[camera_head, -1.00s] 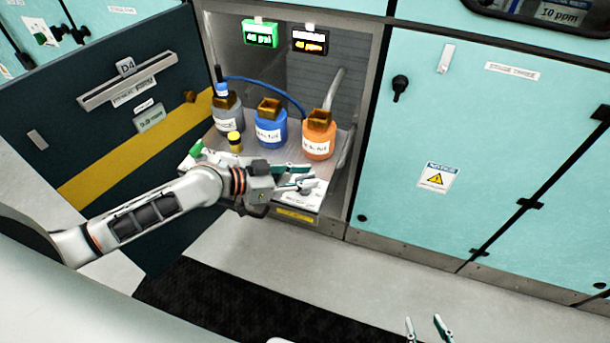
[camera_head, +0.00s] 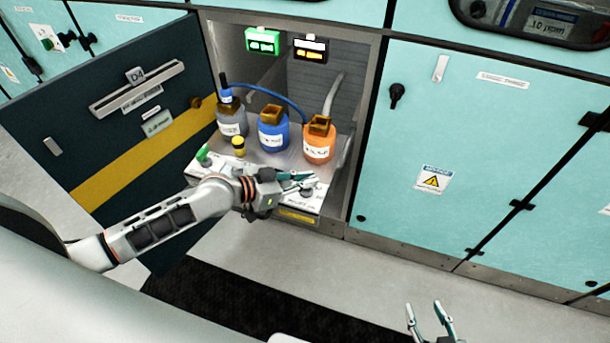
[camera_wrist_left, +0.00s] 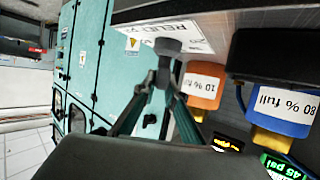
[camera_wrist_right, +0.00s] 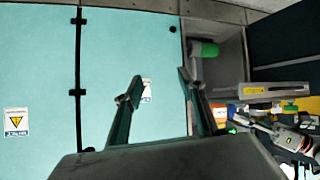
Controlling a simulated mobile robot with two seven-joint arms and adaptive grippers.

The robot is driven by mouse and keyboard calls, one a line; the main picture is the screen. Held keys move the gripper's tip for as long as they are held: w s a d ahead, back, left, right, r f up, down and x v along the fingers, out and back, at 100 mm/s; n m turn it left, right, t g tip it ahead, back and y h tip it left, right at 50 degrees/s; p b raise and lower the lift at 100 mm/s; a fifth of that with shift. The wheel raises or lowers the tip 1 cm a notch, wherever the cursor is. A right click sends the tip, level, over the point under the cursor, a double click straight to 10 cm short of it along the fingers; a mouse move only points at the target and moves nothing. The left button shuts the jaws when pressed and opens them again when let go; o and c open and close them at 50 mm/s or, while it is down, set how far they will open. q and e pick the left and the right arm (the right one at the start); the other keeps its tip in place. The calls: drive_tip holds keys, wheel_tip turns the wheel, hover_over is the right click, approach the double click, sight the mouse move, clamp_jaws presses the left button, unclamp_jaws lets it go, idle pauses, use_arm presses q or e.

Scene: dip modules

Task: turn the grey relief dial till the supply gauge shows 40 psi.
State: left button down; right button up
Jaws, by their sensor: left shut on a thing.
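The grey relief dial (camera_wrist_left: 168,46) stands at the front of the cabinet's tray, beside a white label reading RELIEF. My left gripper (camera_head: 312,184) is at the tray's front right, its fingers shut on the dial. The fingers largely cover the dial in the head view. The supply gauge (camera_head: 262,41) is a green-lit display at the top of the cabinet opening. It also shows in the left wrist view (camera_wrist_left: 282,166), reading 45 psi. My right gripper (camera_head: 429,318) is open and empty, low in the head view, away from the cabinet.
An orange-lit display (camera_head: 310,50) hangs beside the gauge. Grey (camera_head: 231,121), blue (camera_head: 272,133) and orange (camera_head: 319,146) bottles stand behind the dial. The dark door (camera_head: 95,130) stands open.

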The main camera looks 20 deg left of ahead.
use_arm(q)
drive_tip(key=shift+w+r+p, duration=0.2)
drive_tip(key=shift+r+p, duration=0.35)
drive_tip(key=shift+r, duration=0.15)
drive_tip(key=n+t+y+p, duration=0.1)
drive_tip(key=p, duration=0.2)
drive_tip(key=shift+w, duration=0.1)
drive_tip(key=shift+d+n+t+y+p, duration=0.1)
drive_tip(key=shift+n+t+y+p, duration=0.4)
drive_tip(key=shift+p, duration=0.65)
drive_tip(key=shift+f+n+p, duration=0.15)
drive_tip(key=shift+n+p, duration=0.15)
drive_tip(key=shift+p, duration=0.05)
drive_tip(key=shift+y, duration=0.3)
drive_tip(key=shift+f+n+y, duration=0.15)
drive_tip(key=shift+n+y, duration=0.15)
drive_tip(key=shift+n, duration=0.1)
drive_tip(key=shift+f, duration=0.1)
use_arm(e)
drive_tip(key=shift+h, duration=0.4)
drive_tip(key=r, duration=0.1)
drive_tip(key=d+r, duration=0.1)
drive_tip(key=r, duration=0.1)
drive_tip(key=s+d+r, duration=0.1)
drive_tip(key=r, duration=0.1)
drive_tip(key=shift+d, duration=0.15)
